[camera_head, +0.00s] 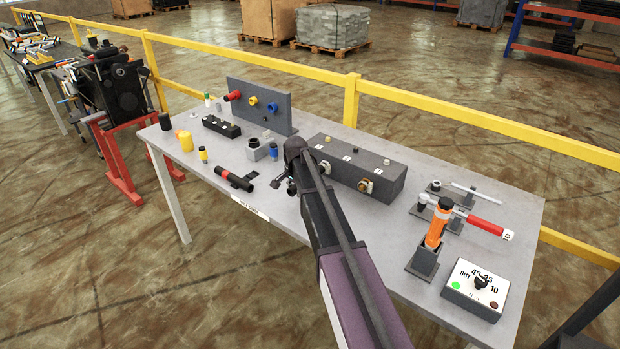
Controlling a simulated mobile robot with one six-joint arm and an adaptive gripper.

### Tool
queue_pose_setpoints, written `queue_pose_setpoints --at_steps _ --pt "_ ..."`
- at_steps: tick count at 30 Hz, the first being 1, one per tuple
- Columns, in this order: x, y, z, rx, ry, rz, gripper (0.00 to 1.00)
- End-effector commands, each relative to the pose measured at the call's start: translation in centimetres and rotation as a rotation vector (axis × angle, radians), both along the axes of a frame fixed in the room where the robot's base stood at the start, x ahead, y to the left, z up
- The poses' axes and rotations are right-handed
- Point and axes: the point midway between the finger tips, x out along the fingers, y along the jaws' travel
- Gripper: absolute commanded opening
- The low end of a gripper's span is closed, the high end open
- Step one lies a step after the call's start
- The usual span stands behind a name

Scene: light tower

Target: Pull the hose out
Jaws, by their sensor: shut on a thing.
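My gripper (284,185) is low over the middle of the grey table, left of the dark grey block (384,178) with ports on its front face. Its fingers are small and dark, partly hidden by my own arm. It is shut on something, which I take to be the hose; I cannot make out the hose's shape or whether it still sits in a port. A black cylinder with a red band (236,180) lies on the table left of my gripper, apart from it. The block's front shows round brass-coloured fittings (365,186).
A yellow rail (420,99) runs behind.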

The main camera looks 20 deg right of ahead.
Motion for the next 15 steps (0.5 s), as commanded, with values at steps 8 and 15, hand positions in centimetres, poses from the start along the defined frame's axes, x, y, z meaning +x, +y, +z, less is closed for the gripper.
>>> queue_pose_setpoints --at_steps 8,15 --pt "-0.26 0.2 -0.06 0.0 0.003 0.0 0.0" --pt "-0.33 0.33 -0.04 0.001 0.002 0.0 0.0"
